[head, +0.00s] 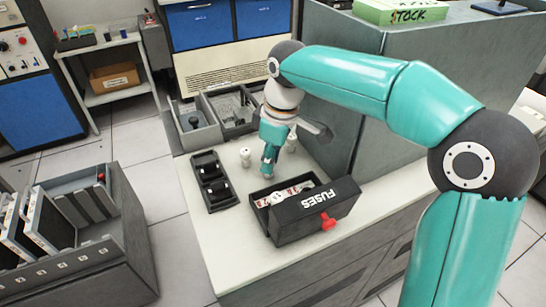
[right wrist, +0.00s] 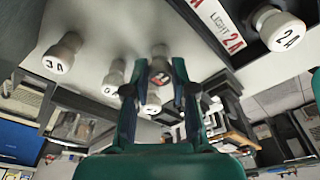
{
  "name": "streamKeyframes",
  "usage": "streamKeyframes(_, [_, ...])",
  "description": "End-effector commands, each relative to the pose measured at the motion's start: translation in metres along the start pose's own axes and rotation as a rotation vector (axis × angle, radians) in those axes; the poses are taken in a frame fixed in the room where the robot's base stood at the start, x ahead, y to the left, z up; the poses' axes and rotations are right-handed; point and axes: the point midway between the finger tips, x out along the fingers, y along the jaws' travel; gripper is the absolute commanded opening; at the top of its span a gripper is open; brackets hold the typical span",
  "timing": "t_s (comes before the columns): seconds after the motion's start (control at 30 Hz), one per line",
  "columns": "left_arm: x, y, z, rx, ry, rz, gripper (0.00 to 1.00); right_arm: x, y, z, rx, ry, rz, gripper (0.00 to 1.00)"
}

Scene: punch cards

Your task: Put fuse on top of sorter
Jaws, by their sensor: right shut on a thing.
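My right gripper (head: 268,172) reaches down over the pale counter, just behind the black FUSES box. In the right wrist view (right wrist: 158,75) its two teal fingers are shut on a white fuse (right wrist: 160,60) with a dark and red mark, largely framed by the fingers. A grey machine with card slots (head: 120,240) at lower left may be the sorter; I cannot tell for sure. My left gripper is not in view.
The open FUSES box (head: 320,212) with a red knob holds several labelled items. A black two-slot holder (head: 211,182) lies left of the gripper. Grey bins (head: 200,135) stand at the counter's back. A tall grey cabinet (head: 345,75) bears a green STOCK box (head: 400,12).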

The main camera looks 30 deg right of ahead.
Motion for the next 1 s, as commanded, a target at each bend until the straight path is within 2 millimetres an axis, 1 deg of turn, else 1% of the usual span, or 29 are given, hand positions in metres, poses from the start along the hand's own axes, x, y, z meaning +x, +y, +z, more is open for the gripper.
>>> streamKeyframes(0.2, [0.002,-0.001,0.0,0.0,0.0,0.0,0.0,0.003,0.0,0.0,0.0,0.0,0.0,0.0])
streamKeyframes(0.23, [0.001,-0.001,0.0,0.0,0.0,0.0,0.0,0.002,0.0,0.0,0.0,0.0,0.0,0.3])
streamKeyframes(0.3, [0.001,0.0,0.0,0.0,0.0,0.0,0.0,0.002,0.0,0.0,0.0,0.0,0.0,0.42])
streamKeyframes(0.37, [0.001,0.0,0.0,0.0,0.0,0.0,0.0,0.002,0.0,0.0,0.0,0.0,0.0,0.5])
streamKeyframes(0.63, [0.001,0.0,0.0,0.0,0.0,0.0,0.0,0.001,0.0,0.0,0.0,0.0,0.0,0.5])
streamKeyframes(0.77, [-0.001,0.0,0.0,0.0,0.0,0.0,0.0,-0.004,0.0,0.0,0.0,0.001,0.001,0.5])
streamKeyframes(0.87, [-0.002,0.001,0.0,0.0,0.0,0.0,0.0,-0.015,0.0,-0.001,0.0,0.003,0.002,0.5])
streamKeyframes(1.0, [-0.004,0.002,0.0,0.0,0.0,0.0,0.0,-0.04,0.001,-0.001,0.001,0.004,0.003,0.5])
